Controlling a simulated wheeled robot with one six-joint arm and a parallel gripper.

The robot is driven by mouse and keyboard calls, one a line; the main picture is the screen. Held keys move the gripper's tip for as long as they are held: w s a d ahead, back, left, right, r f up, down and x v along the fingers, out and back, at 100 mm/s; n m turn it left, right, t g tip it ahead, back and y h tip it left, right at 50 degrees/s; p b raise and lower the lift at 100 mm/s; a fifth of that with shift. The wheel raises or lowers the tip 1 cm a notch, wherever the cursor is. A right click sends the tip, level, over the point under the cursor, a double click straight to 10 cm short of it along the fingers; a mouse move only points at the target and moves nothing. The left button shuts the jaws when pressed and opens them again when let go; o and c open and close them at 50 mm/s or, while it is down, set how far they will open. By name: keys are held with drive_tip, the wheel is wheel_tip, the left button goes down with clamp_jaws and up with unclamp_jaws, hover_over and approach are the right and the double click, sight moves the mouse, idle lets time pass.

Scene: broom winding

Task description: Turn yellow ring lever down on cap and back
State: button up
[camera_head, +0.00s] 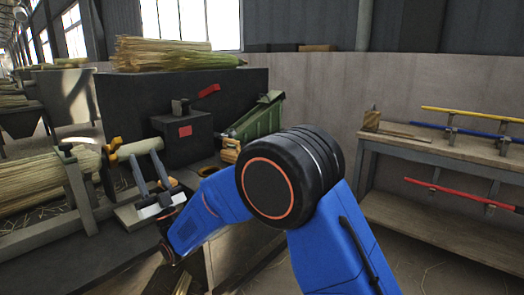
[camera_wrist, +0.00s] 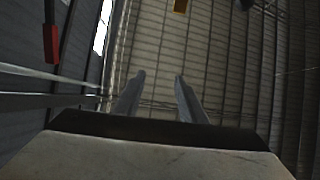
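A small yellow-orange lever piece (camera_head: 113,145) sits at the left end of a pale cylinder (camera_head: 140,148), which may be the cap, on the dark bench at left in the head view. My gripper (camera_head: 144,156) is just in front of this cylinder, its two grey fingers pointing up and apart. In the wrist view the fingers (camera_wrist: 160,76) are spread with nothing between them, and the camera looks up at the roof.
A dark box with a red-handled lever (camera_head: 208,91) stands behind my gripper; a red handle (camera_wrist: 51,45) shows in the wrist view. Straw bundles (camera_head: 170,54) lie on the machine and at left. A wooden bench (camera_head: 430,150) with coloured handles stands at right.

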drive_tip(key=w+d+r+m+h, duration=0.1)
drive_tip(key=w+d+r+h, duration=0.1)
drive_tip(key=w+d+h, duration=0.45)
drive_tip(key=w+d+r+m+h, duration=0.1)
drive_tip(key=w+d+r+h, duration=0.25)
drive_tip(key=d, duration=0.65)
drive_tip(key=s+d+f+m+g+h, duration=0.1)
drive_tip(key=d+f+g+h, duration=0.15)
drive_tip(key=d, duration=0.65)
drive_tip(key=d+f+m+g+h, duration=0.1)
drive_tip(key=d+f+m+h, duration=0.15)
drive_tip(key=d, duration=0.65)
drive_tip(key=s+d+f+m+g+h, duration=0.1)
drive_tip(key=s+d+f+g+h, duration=0.15)
drive_tip(key=s+d+f, duration=0.4)
drive_tip(key=s+d+f+m+g+h, duration=0.1)
drive_tip(key=s+d+f+g+h, duration=0.15)
drive_tip(key=s+d, duration=0.7)
drive_tip(key=s+d+f+m+g+h, duration=0.1)
drive_tip(key=s+d+f+g+h, duration=0.15)
drive_tip(key=s+d+f, duration=0.4)
drive_tip(key=s+d+f+g, duration=0.2)
drive_tip(key=s, duration=0.6)
drive_tip(key=s+d+f+m+g, duration=0.1)
drive_tip(key=s+d+f, duration=0.1)
drive_tip(key=s, duration=0.5)
drive_tip(key=shift+s+d+f+g, duration=0.15)
drive_tip(key=shift+s+d+g, duration=0.25)
drive_tip(key=shift+d, duration=0.1)
